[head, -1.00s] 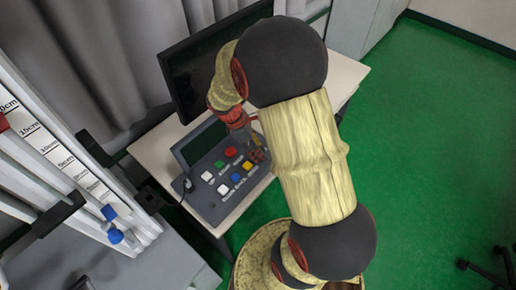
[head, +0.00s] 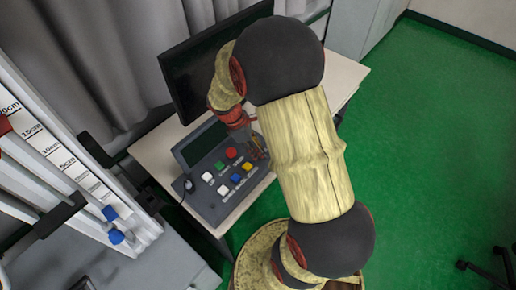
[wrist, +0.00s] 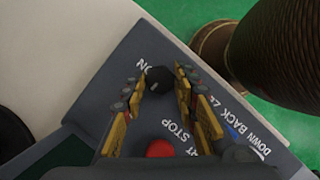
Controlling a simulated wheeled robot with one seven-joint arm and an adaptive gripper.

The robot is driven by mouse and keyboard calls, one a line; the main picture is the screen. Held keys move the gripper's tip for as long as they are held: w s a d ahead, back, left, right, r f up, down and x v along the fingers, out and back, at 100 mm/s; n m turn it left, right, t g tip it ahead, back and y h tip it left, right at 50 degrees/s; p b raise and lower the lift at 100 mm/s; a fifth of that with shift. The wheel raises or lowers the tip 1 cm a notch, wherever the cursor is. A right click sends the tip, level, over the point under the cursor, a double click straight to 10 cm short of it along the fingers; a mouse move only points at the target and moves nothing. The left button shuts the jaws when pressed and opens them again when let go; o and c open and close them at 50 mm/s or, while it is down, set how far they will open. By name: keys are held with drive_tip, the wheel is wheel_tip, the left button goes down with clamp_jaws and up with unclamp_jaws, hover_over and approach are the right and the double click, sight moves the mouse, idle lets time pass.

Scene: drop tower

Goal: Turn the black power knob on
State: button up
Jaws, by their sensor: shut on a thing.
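The black power knob (wrist: 158,78) sits near a corner of the grey control panel (wrist: 110,75), beside a white "ON" label. My gripper (wrist: 160,86) is over that corner, with one yellow finger on each side of the knob, shut on it. In the head view my gripper (head: 258,150) is at the panel's right end and hides the knob there. The knob's pointer direction is too dark to make out.
The panel (head: 207,206) carries red (head: 231,153), green, white, blue and yellow buttons. It stands on a pale table (head: 158,150) before a dark monitor (head: 190,75). A scaled tower (head: 50,150) stands at left.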

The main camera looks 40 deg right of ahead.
drive_tip(key=m+g+y+p, duration=0.1)
drive_tip(key=m+p, duration=0.2)
drive_tip(key=shift+d+r+p, duration=0.1)
drive_tip(key=shift+r+p, duration=0.1)
drive_tip(key=shift+p, duration=0.2)
drive_tip(key=m+y+p, duration=0.1)
drive_tip(key=m+p, duration=0.1)
drive_tip(key=m, duration=0.1)
drive_tip(key=m+y+p, duration=0.1)
drive_tip(key=m+p, duration=0.1)
drive_tip(key=m, duration=0.1)
drive_tip(key=shift+d+g, duration=0.15)
drive_tip(key=shift+g, duration=0.15)
drive_tip(key=m+y+p, duration=0.1)
drive_tip(key=m, duration=0.1)
drive_tip(key=m+p, duration=0.2)
drive_tip(key=shift+d+f+y, duration=0.1)
drive_tip(key=shift+d+y, duration=0.05)
drive_tip(key=shift+y, duration=0.25)
drive_tip(key=shift+f+m+t+y+p, duration=0.1)
drive_tip(key=shift+m+t+y+p, duration=0.3)
drive_tip(key=shift+m, duration=0.7)
drive_tip(key=shift+m+t+y+p, duration=0.15)
drive_tip(key=shift+m+p, duration=0.4)
drive_tip(key=shift+m, duration=0.55)
drive_tip(key=o, duration=1.1)
drive_tip(key=shift+o, duration=0.2)
drive_tip(key=v, duration=1.2)
drive_tip(key=shift+d, duration=0.2)
